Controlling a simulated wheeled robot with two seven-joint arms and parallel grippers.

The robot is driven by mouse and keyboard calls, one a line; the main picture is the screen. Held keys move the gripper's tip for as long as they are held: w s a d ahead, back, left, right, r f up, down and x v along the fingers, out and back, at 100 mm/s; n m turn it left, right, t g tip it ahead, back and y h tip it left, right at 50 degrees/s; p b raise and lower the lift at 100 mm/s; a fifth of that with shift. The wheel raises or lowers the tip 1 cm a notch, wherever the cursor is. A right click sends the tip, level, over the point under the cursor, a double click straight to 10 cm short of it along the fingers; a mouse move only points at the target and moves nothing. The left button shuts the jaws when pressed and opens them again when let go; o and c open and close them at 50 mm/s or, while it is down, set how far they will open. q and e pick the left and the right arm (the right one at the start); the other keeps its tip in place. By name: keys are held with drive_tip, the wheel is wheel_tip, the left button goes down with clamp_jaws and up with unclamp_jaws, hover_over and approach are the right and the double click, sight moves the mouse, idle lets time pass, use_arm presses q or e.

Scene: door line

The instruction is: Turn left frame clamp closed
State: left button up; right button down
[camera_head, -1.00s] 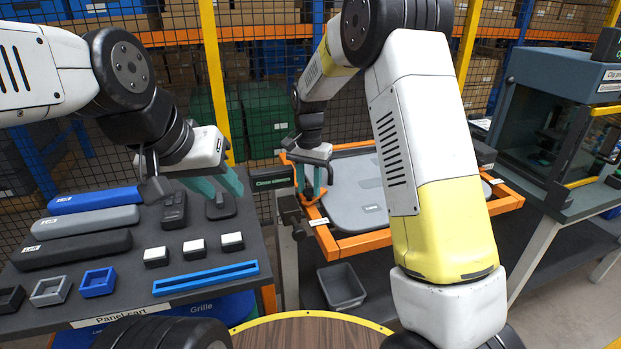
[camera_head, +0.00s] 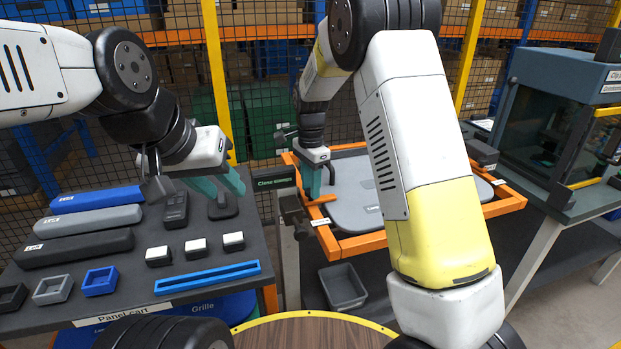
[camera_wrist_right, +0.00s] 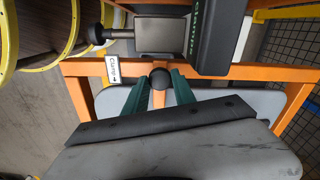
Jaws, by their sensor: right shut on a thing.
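The orange frame (camera_head: 365,244) holds a grey door panel (camera_head: 360,200). The left frame clamp shows as an orange lever (camera_head: 321,200) at the frame's left side; in the right wrist view its orange bar (camera_wrist_right: 158,98) ends at a round black knob (camera_wrist_right: 159,78). My right gripper (camera_head: 312,190) points down over this clamp. Its teal fingers (camera_wrist_right: 156,88) stand on both sides of the lever, shut on it. The fingers partly hide the clamp in the head view. My left gripper (camera_head: 222,186) is open and empty above the panel cart.
The panel cart (camera_head: 190,298) at left carries bars, small blocks and square frames. A grey bin (camera_head: 342,287) sits below the orange frame. A glass-fronted cabinet (camera_head: 545,130) stands at right. A label (camera_wrist_right: 116,70) marks the frame beside the clamp.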

drive_tip(key=shift+w+r, duration=0.1)
idle(0.3)
drive_tip(key=c, duration=1)
unclamp_jaws()
drive_tip(key=shift+c, duration=0.2)
wheel_tip(320, 180, up, 7)
drive_tip(key=shift+r, duration=0.35)
